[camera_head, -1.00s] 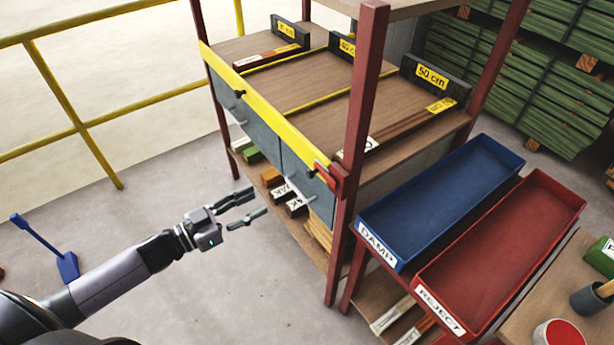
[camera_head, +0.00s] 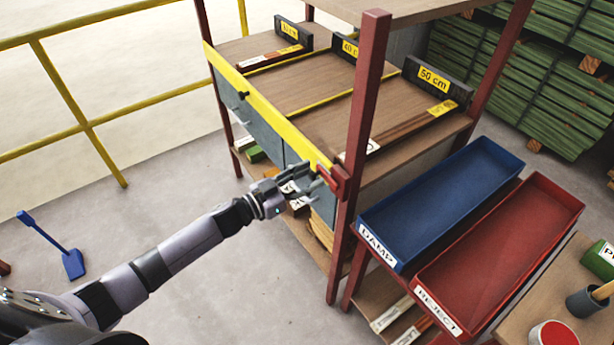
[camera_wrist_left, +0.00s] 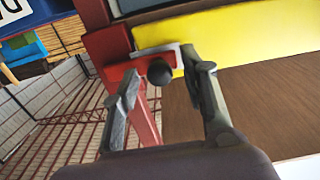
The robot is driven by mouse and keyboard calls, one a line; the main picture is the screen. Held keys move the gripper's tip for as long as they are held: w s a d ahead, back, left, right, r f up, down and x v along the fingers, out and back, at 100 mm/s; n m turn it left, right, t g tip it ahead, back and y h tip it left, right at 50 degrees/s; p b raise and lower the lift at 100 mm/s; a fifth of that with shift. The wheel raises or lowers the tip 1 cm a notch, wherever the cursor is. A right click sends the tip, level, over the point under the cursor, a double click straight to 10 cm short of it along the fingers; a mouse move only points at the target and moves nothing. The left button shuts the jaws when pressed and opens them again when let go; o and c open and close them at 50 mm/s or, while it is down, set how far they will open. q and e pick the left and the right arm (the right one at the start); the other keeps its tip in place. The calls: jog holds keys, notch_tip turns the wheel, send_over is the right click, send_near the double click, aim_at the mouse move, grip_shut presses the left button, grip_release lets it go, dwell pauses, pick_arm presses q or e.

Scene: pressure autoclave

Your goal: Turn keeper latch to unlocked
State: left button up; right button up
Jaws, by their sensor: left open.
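The keeper latch (camera_head: 334,178) is a red piece on the shelf's front post, at the right end of the yellow bar (camera_head: 262,102). In the left wrist view the red latch (camera_wrist_left: 128,72) lies roughly level and carries a dark round knob (camera_wrist_left: 159,72). My left gripper (camera_head: 308,182) is at the latch, in front of the bar's end. In the left wrist view its open fingers (camera_wrist_left: 162,78) stand on either side of the knob, with a gap on each side. Whether a finger touches the latch I cannot tell. My right gripper is in neither view.
The red shelf post (camera_head: 357,150) stands beside the latch. A blue DAMP tray (camera_head: 440,205) and a red REJECT tray (camera_head: 505,255) are to the right. Grey panels (camera_head: 250,115) hang under the bar. Open floor lies to the left, with a yellow railing (camera_head: 62,80) behind.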

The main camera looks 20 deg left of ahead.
pick_arm(q)
jog(key=shift+c, duration=0.5)
grip_shut()
dwell(0.3)
